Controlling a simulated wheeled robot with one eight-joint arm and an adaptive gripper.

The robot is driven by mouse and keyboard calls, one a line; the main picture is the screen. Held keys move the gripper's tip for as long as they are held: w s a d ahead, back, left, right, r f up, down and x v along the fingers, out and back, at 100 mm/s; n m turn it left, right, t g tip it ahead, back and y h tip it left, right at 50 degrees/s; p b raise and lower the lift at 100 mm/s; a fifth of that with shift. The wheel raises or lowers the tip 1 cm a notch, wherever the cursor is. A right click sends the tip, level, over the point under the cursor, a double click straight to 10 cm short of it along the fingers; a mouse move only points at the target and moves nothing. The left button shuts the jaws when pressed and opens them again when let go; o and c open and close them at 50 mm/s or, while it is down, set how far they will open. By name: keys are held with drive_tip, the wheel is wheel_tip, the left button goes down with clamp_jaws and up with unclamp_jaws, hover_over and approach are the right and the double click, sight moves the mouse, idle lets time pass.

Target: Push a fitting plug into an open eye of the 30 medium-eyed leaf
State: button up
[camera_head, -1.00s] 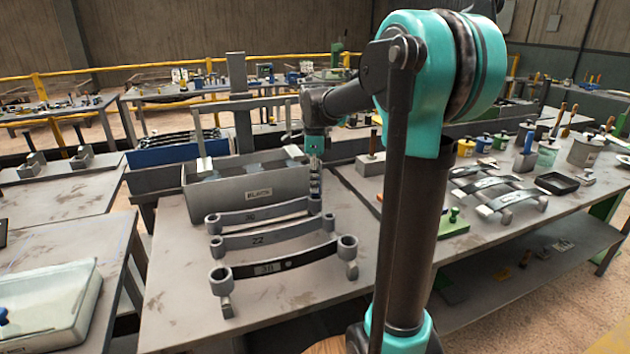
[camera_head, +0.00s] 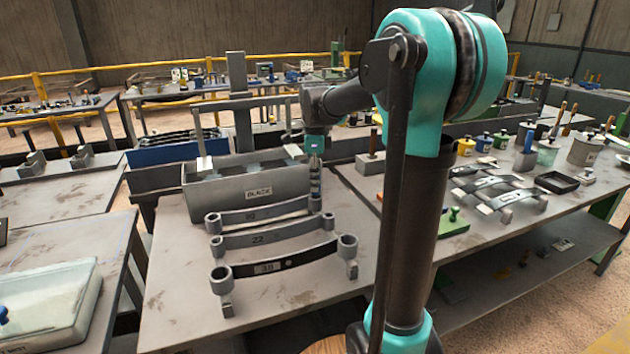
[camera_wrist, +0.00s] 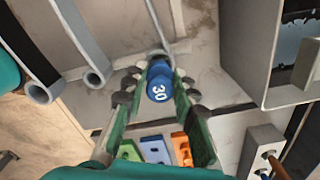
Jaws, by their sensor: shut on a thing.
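My gripper (camera_wrist: 160,88) is shut on a blue plug (camera_wrist: 159,80) marked 30, held between its fingertips. In the head view my gripper (camera_head: 315,188) points down at the right end of the rearmost of three leaves. That rear leaf (camera_head: 265,214) has a small, blurred number that looks like 30. In the wrist view its thin bar (camera_wrist: 155,25) runs down to the plug; the plug and fingers cover its eye there. I cannot tell whether the plug is in the eye or just above it. The rear leaf's left eye (camera_head: 213,223) looks open.
The 22 leaf (camera_head: 285,235) and a dark front leaf (camera_head: 300,258) with larger eyes lie nearer the viewer. A grey bin (camera_head: 258,193) labelled BLACK stands behind the leaves. Green, blue and orange pieces (camera_wrist: 155,150) lie beyond the fingers. Bare tabletop lies left of the leaves.

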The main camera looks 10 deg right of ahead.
drive_tip(key=shift+f, duration=1.4)
idle(0.4)
drive_tip(key=o, duration=1.5)
drive_tip(key=shift+o, duration=0.2)
drive_tip(key=shift+r, duration=3.5)
